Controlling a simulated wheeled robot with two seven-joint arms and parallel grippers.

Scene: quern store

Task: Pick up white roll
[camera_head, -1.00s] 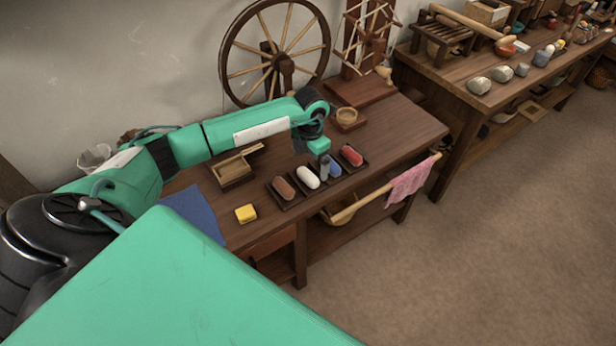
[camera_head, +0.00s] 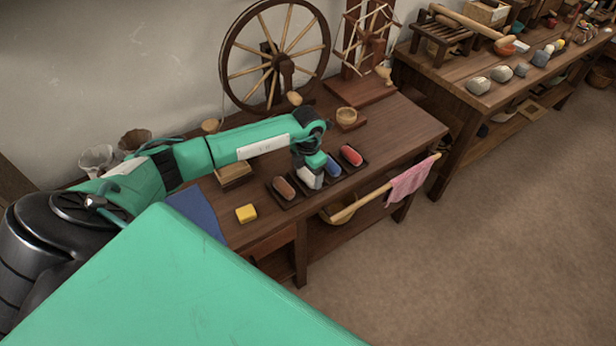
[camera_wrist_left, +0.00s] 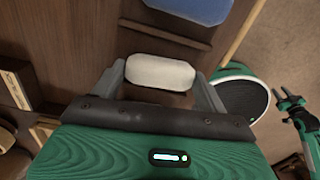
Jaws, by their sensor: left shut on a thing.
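My left gripper (camera_head: 311,182) is down at the row of rolls on the spinning-wheel table. In the left wrist view the white roll (camera_wrist_left: 160,72) lies crosswise between its two grey fingers, one at each end, and the jaws are shut on it. In the head view the gripper mostly hides the white roll. I cannot tell whether it is still touching its tray.
A brown roll (camera_head: 284,187) lies to the left, a blue roll (camera_head: 332,166) and a red roll (camera_head: 351,155) to the right.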

